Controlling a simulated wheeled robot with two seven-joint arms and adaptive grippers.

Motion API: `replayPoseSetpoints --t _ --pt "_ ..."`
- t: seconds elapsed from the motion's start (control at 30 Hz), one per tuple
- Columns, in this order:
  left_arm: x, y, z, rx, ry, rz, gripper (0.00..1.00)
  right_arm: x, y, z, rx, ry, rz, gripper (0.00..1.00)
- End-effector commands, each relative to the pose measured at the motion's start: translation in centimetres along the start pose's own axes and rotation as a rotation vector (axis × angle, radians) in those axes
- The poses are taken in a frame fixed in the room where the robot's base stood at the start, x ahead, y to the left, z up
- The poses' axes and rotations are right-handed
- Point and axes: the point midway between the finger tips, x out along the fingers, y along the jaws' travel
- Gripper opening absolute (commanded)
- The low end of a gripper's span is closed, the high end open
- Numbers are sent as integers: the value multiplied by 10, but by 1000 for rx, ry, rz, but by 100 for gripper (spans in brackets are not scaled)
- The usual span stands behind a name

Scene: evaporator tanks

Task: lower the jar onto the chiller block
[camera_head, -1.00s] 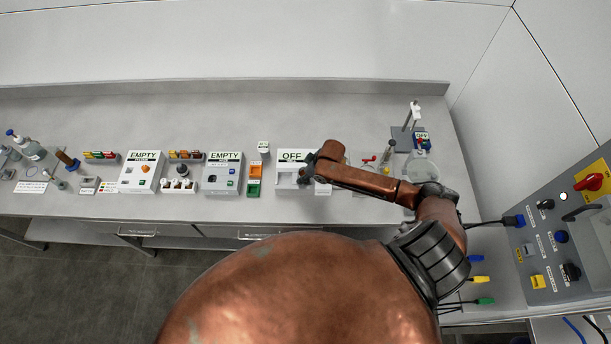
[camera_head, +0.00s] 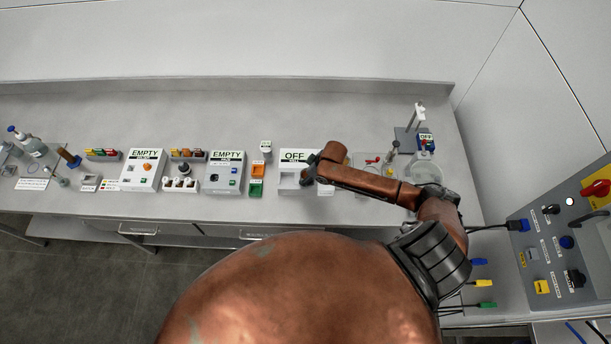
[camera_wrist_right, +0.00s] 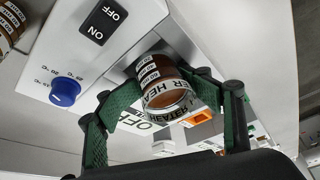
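An amber jar (camera_wrist_right: 162,78) with white printed bands and a clear rim sits between the green fingers of my right gripper (camera_wrist_right: 165,92) in the right wrist view. The fingers appear closed on its sides. In the head view my right gripper (camera_head: 307,172) is at the white box with an OFF sign (camera_head: 294,157), over the right side of its recess. The jar is hidden there by the gripper and arm. I take this box to be the chiller block; its panel (camera_wrist_right: 75,45) shows a switch and blue knob. Contact between jar and recess cannot be told. My left gripper is not in view.
Right of my forearm are a stand (camera_head: 405,138) and a round glass vessel (camera_head: 424,172). A control panel (camera_head: 565,240) with cables is far right. The bench behind is clear.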

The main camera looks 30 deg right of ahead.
Motion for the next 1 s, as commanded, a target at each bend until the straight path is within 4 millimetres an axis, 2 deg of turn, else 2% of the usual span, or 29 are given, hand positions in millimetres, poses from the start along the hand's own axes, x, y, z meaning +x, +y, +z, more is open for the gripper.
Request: replayPoseSetpoints --t 0.03,0.23,0.37,0.8,1.0 --pt "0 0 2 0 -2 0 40 6 -6 15 4 -29 -13 53" --pt "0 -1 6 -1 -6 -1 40 5 -6 15 2 -30 -13 53" --pt "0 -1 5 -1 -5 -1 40 -4 -6 14 1 -29 -12 53" --pt "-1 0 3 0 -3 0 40 -91 -2 0 -6 -9 -4 53" --pt "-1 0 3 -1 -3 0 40 -114 -1 -1 -4 -5 -4 53"
